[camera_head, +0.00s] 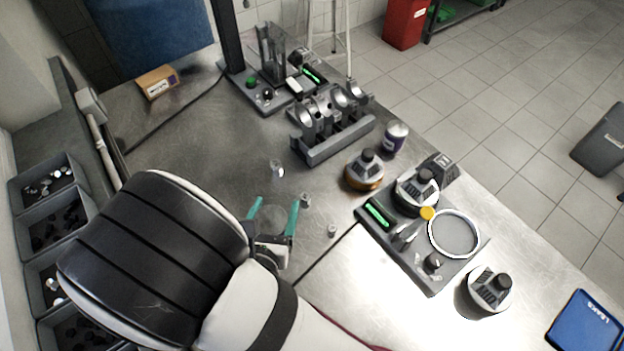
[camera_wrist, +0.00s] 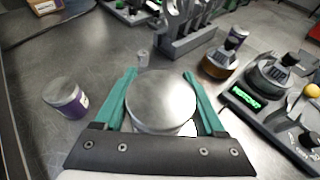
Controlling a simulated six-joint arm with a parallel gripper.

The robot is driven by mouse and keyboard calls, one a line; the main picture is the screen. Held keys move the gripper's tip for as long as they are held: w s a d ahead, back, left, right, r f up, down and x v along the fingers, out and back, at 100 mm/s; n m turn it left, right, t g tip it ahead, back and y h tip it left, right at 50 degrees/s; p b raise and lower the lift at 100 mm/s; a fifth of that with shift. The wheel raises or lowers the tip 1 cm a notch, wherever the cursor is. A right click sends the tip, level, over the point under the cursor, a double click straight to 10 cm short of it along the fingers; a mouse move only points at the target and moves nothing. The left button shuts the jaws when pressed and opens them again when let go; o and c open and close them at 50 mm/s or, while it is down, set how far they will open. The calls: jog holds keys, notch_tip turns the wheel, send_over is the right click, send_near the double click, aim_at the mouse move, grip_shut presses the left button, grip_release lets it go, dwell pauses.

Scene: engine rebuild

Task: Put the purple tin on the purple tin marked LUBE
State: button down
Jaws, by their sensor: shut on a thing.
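My gripper (camera_head: 272,212), with teal fingers, also shows in the wrist view (camera_wrist: 163,85). It is shut on a round tin (camera_wrist: 162,98) with a plain silver top. The fingers hide most of its side, so I cannot tell its colour. A tin with a purple and white label (camera_wrist: 66,97) stands upright on the bench left of my gripper in the wrist view. My arm hides that area in the head view. Another purple tin with a silver top (camera_head: 395,137) stands at the bench's right edge, also in the wrist view (camera_wrist: 237,37). No label is readable.
A grey cradle (camera_head: 335,145) with upright metal parts stands beyond my gripper. An orange-based tool (camera_head: 363,170) and a grey fixture tray (camera_head: 425,285) are at the right. A small metal cylinder (camera_head: 277,168) stands ahead.

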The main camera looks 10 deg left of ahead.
jog(key=w+d+r+m+g+h, duration=0.1)
jog(key=w+d+m+h, duration=0.25)
jog(key=w+d, duration=0.35)
jog(key=w+d+r+m+g+h, duration=0.1)
jog(key=w+d+m+h, duration=0.25)
jog(key=w, duration=0.55)
jog(key=w+d+r+m+g+h, duration=0.1)
jog(key=w+d+r+m+h, duration=0.15)
jog(key=d, duration=0.65)
jog(key=w+d+r+m+g+h, duration=0.15)
jog(key=w+d, duration=0.25)
jog(key=d, duration=0.4)
jog(key=w+d+r+m+g+h, duration=0.1)
jog(key=w+d+r+g, duration=0.15)
jog(key=d, duration=0.65)
send_over(396, 131)
jog(key=w+d, duration=0.3)
notch_tip(396, 131, down, 11)
jog(key=shift+s, duration=0.1)
grip_release()
